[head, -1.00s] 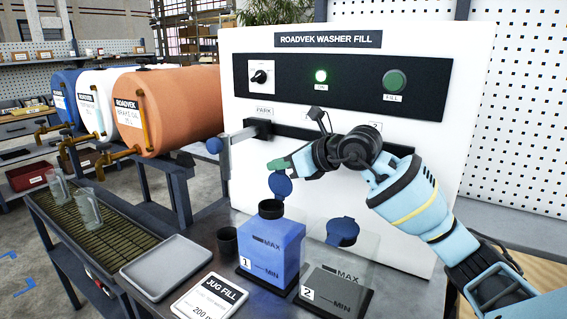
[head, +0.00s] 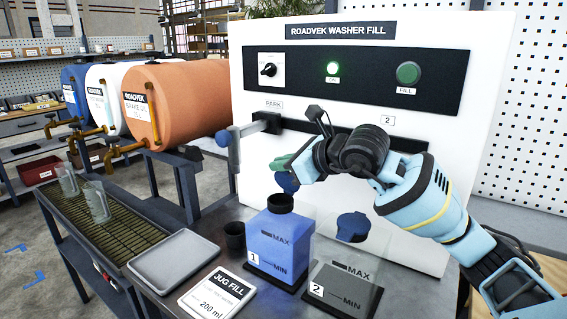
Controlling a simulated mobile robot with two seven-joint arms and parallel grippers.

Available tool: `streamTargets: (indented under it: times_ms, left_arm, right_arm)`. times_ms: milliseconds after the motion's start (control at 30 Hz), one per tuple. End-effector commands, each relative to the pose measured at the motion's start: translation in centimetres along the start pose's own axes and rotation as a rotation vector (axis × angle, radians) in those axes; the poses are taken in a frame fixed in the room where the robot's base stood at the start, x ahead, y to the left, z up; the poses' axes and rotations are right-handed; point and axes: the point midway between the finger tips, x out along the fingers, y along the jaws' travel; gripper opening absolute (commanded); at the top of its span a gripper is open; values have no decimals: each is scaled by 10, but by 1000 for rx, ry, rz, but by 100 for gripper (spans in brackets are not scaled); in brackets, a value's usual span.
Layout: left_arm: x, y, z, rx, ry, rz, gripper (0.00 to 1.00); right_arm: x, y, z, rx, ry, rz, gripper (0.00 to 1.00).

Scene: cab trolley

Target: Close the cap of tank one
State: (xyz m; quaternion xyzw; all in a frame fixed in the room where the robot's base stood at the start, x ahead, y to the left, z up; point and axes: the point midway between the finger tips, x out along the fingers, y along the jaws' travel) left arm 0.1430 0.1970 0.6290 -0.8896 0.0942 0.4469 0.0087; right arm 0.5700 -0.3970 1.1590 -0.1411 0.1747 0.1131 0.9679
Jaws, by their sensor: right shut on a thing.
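Tank one (head: 277,242) is a clear tank filled with blue liquid, marked 1, MAX and MIN, on the bench. Its black neck (head: 280,203) is uncovered at the top. The blue cap of tank one (head: 288,182) stands raised and tilted just above and behind the neck, apart from its opening. My right gripper (head: 283,164), with green fingertips, comes from the right and is shut at the cap's upper edge; the exact contact is partly hidden. My left gripper is not in view.
Tank two (head: 345,285), with a blue cap (head: 353,227), stands close on the right. A dark cup (head: 235,236), a grey tray (head: 173,262) and the jug fill card (head: 217,295) lie to the left. The white washer fill panel (head: 440,140) rises behind.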

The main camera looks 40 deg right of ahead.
Motion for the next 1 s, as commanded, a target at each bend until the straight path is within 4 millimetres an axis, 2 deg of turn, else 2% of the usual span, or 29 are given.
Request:
streamTargets:
  times_ms: [100, 133, 267, 667, 1000]
  left_arm:
    - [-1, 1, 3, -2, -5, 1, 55]
    - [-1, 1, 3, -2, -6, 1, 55]
    - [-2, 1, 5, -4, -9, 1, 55]
    - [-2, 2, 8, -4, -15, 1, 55]
    - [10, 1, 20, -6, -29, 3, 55]
  right_arm:
    - [2, 5, -3, 6, 6, 14, 0]
    - [2, 5, -3, 6, 7, 14, 10]
    - [2, 4, -3, 5, 5, 11, 27]
    - [-5, 0, -2, 2, 4, 3, 28]
    - [-49, 2, -5, 0, 9, 6, 28]
